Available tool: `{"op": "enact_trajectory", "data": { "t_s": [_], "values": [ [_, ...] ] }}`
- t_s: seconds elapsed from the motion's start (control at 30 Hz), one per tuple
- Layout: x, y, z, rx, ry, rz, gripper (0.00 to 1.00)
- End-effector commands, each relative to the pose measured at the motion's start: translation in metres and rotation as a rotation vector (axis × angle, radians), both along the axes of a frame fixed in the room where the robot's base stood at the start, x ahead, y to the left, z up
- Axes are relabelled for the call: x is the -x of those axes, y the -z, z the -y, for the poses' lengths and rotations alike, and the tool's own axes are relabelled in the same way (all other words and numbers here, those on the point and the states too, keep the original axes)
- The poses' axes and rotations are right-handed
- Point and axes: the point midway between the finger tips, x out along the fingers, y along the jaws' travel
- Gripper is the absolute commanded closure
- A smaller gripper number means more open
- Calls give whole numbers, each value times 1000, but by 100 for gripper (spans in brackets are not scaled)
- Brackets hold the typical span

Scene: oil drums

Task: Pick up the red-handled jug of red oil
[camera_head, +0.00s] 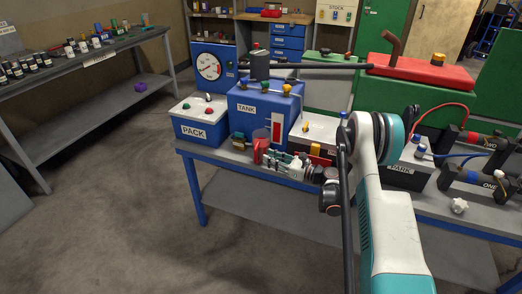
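My arm reaches in from the lower right, and my gripper (273,158) is low over the front edge of the blue-legged bench (240,164). A small red object (261,150) is right at the gripper's end, in front of the TANK box. It may be the red-handled jug, but it is too small to be sure, and no oil can be made out. I cannot tell whether the gripper touches it, or whether the fingers are open or shut.
The blue TANK box (257,108) and PACK box (195,130) stand close behind and left of the gripper. A PARK box (400,174) and black cylinders (480,139) stand right. A side bench (120,45) holds several jars. The floor at left is clear.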

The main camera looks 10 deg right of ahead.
Motion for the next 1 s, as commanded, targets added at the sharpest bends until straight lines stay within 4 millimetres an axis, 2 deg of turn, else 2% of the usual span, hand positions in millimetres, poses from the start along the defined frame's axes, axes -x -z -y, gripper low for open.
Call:
{"op": "enact_trajectory", "data": {
  "t_s": [0.13, 0.37, 0.57, 0.7, 0.97, 1.0],
  "values": [
    [-13, 1, -14, 0, -1, 0, 76],
    [-20, 2, -21, 1, 0, 1, 76],
    [-36, 11, -42, 1, -1, 1, 76],
    [-48, 10, -54, 1, -1, 1, 76],
    [-51, 7, -56, 1, 1, 1, 76],
    [-51, 7, -56, 1, 1, 1, 85]
  ]
}}
